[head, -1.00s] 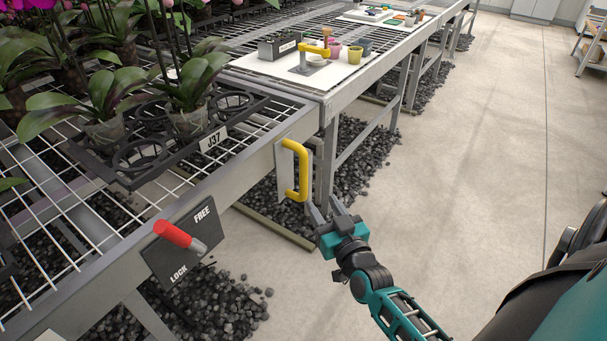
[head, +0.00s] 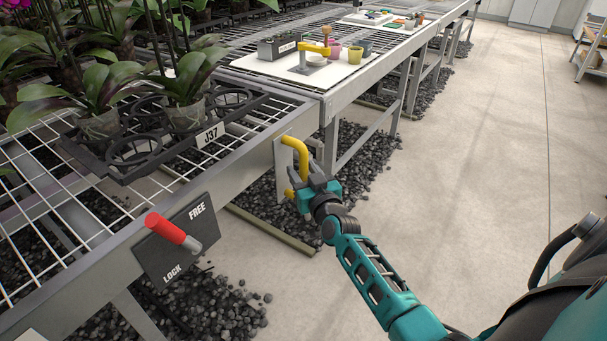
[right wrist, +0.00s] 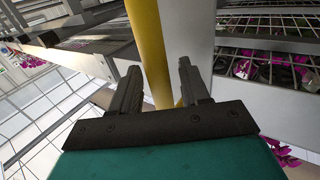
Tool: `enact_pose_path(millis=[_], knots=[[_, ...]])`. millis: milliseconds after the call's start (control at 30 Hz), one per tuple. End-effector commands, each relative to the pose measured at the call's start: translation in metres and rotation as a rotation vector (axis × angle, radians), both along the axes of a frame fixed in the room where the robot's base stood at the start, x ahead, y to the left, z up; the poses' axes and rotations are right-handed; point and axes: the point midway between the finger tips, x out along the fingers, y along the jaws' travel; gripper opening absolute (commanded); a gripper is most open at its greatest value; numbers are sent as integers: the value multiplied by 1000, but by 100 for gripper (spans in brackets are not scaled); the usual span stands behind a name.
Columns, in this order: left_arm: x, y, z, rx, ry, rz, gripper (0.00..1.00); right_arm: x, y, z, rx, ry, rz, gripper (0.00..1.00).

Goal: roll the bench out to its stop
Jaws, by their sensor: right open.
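The bench (head: 245,163) is a wire-mesh top with a grey metal front rail. A yellow handle (head: 299,148) is fixed upright on a pale plate at the rail's right end. My right gripper (head: 305,173) is at the handle's lower part and hides some of it. In the right wrist view the yellow bar (right wrist: 149,45) runs between the two spread fingers (right wrist: 160,69), with space beside it. A red-knobbed lever (head: 166,229) stands on a dark plate marked FREE and LOCK; I cannot tell which setting it is at. My left gripper is out of view.
A black tray (head: 148,170) labelled J37 holds potted orchids on the mesh. A neighbouring bench (head: 345,92) with pots and a white board stands behind, close to this bench's end. Gravel lies below. The concrete floor (head: 475,150) at right is clear.

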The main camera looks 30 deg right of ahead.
Motion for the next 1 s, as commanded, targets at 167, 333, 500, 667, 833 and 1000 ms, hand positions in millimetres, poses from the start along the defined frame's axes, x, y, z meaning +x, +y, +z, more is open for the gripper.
enact_pose_path(millis=[167, 333, 500, 667, 833, 1000], knots=[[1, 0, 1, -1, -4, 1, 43, 0, 0, 0, -1, 0, 0, 44], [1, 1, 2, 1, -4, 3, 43, 0, 0, 0, -1, 0, 0, 28], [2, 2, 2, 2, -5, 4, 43, 0, 0, 0, -1, -1, 0, 11], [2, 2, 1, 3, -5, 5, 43, 0, 0, 0, -1, -1, 0, 0], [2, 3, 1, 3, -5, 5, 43, 0, 0, 0, -1, -1, 0, 0], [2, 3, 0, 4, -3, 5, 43, -1, 0, 0, -1, -1, 0, 0]])
